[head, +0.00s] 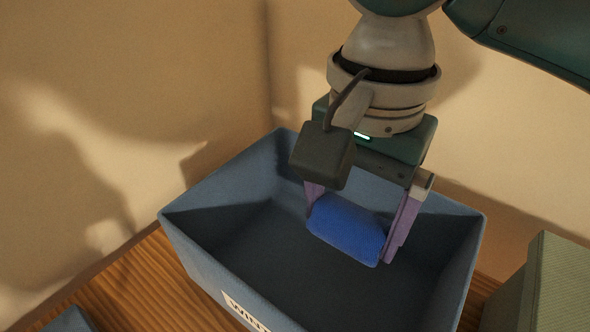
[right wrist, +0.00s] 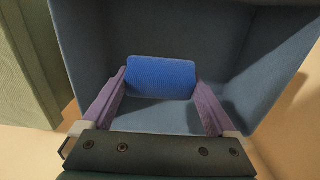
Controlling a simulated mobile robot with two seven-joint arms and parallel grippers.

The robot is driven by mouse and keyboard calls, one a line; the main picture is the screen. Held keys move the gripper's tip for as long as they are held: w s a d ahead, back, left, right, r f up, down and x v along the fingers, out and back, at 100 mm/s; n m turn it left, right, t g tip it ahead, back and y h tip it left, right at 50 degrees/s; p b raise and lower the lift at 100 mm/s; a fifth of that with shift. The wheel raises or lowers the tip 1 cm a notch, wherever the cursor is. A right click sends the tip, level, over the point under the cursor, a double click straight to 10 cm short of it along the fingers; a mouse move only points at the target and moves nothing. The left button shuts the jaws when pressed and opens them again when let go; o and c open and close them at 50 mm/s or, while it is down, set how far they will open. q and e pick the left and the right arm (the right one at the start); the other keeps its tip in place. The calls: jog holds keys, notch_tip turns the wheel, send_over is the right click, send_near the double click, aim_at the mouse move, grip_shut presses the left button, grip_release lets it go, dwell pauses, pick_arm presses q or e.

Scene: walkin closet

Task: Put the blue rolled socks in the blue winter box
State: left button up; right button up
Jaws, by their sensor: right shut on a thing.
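The blue rolled socks (head: 347,229) are held between the two purple fingers of my right gripper (head: 352,222), which is shut on them. The socks also show in the right wrist view (right wrist: 161,77), between the fingertips. The blue winter box (head: 203,267) stands open on the wooden surface, with a white label partly reading "WIN" on its front. My right gripper points down over the box opening, with the socks within its outline. The box interior also shows in the right wrist view (right wrist: 95,50). I cannot tell how far the socks are above the box floor. My left gripper is not in view.
A green box (head: 555,285) stands to the right of the blue box. A blue object (head: 70,320) shows at the bottom left edge. Beige walls (head: 120,100) stand behind.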

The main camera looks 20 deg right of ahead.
pick_arm(q)
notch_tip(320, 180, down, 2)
jog(key=shift+b, duration=0.7)
pick_arm(e)
send_over(336, 287)
notch_tip(336, 287, down, 7)
jog(key=shift+s+r, duration=0.1)
jog(key=shift+r, duration=0.1)
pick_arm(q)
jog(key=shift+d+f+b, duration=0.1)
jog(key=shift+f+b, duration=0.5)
pick_arm(e)
notch_tip(336, 287, down, 4)
jog(key=shift+r, duration=0.2)
jog(key=shift+f, duration=0.35)
jog(key=shift+f, duration=0.1)
jog(key=o, duration=1)
jog(key=shift+c, duration=0.2)
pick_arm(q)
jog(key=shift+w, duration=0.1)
